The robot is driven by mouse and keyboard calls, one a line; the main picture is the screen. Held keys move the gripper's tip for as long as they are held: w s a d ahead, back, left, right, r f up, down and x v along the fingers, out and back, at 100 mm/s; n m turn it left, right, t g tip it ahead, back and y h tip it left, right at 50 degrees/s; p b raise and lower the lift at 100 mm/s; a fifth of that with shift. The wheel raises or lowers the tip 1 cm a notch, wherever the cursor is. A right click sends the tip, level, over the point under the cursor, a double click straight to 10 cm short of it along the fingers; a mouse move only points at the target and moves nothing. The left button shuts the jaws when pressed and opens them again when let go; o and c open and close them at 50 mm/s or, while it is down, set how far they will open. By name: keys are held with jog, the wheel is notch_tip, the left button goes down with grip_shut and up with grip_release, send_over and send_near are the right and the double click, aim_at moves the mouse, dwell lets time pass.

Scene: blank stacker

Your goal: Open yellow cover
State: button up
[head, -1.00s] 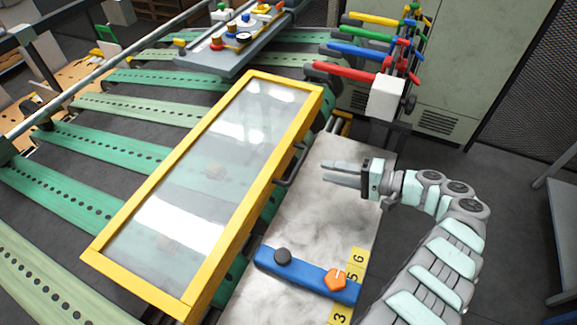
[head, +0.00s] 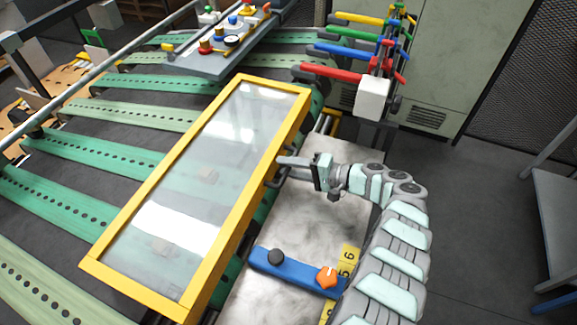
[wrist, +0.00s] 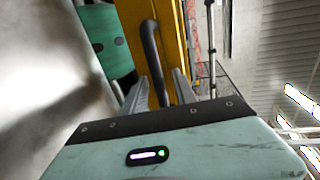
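The yellow cover (head: 184,270) is a yellow frame around a clear panel, lying closed over the green belts in the head view. Its dark handle (head: 274,172) is on the right side; in the wrist view the handle (wrist: 152,60) is a curved dark bar on the yellow frame. My gripper (head: 284,166) is at the handle in the head view. In the wrist view my gripper's fingers (wrist: 158,90) are apart, with the lower part of the handle between them. Contact between fingers and handle cannot be made out.
A grey metal table (head: 306,232) lies right of the cover, with a blue bar (head: 299,272) carrying a black knob and an orange knob. A rack of coloured levers (head: 345,75) stands at the back. A control panel (head: 216,61) is beyond the cover.

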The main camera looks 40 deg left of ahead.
grip_shut()
dwell(1.2)
